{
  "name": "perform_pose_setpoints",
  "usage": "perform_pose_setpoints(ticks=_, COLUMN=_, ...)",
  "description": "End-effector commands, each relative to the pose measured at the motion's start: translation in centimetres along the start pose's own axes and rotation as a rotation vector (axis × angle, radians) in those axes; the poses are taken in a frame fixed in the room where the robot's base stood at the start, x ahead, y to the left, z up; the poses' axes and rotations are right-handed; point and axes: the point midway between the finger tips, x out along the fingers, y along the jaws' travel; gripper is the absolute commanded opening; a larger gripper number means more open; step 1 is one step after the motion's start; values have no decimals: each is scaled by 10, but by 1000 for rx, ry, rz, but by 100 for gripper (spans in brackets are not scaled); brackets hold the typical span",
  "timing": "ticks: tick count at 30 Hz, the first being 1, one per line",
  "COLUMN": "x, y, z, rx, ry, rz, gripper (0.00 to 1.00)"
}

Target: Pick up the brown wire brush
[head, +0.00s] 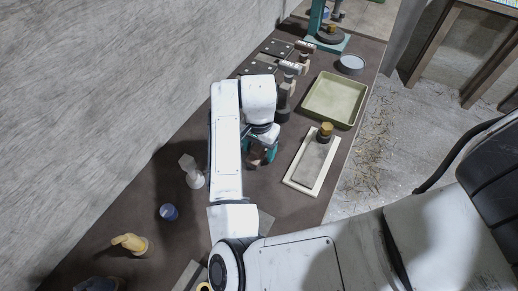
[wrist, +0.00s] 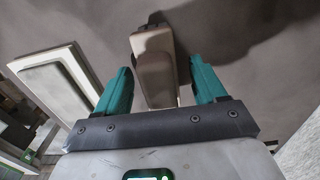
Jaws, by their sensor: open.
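My gripper (head: 262,154) is over the dark bench, under the white arm, with its jaws open. In the wrist view its two teal fingers (wrist: 162,68) stand apart on either side of a brown block-like thing (wrist: 154,78), which looks like the wire brush. The thing lies lengthwise between the fingers, with a gap visible on each side. In the head view a little brown (head: 256,158) shows between the teal fingers; the rest is hidden by the gripper and arm. I cannot see any bristles clearly.
A grey stone in a pale frame (head: 301,182) lies to the right, with a brass-coloured knob (head: 326,129) at its far end. A green tray (head: 335,99) stands beyond.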

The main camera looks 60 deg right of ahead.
Motion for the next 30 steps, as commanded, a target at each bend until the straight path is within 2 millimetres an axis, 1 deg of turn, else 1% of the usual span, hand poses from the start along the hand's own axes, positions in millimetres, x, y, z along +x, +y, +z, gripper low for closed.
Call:
perform_pose_setpoints(ticks=7, x=2, y=0, z=0, rx=0, ry=0, rz=0, gripper=70)
perform_pose_setpoints(ticks=27, x=2, y=0, z=0, rx=0, ry=0, rz=0, gripper=6)
perform_pose_setpoints(ticks=30, x=1, y=0, z=0, rx=0, ry=0, rz=-1, gripper=6)
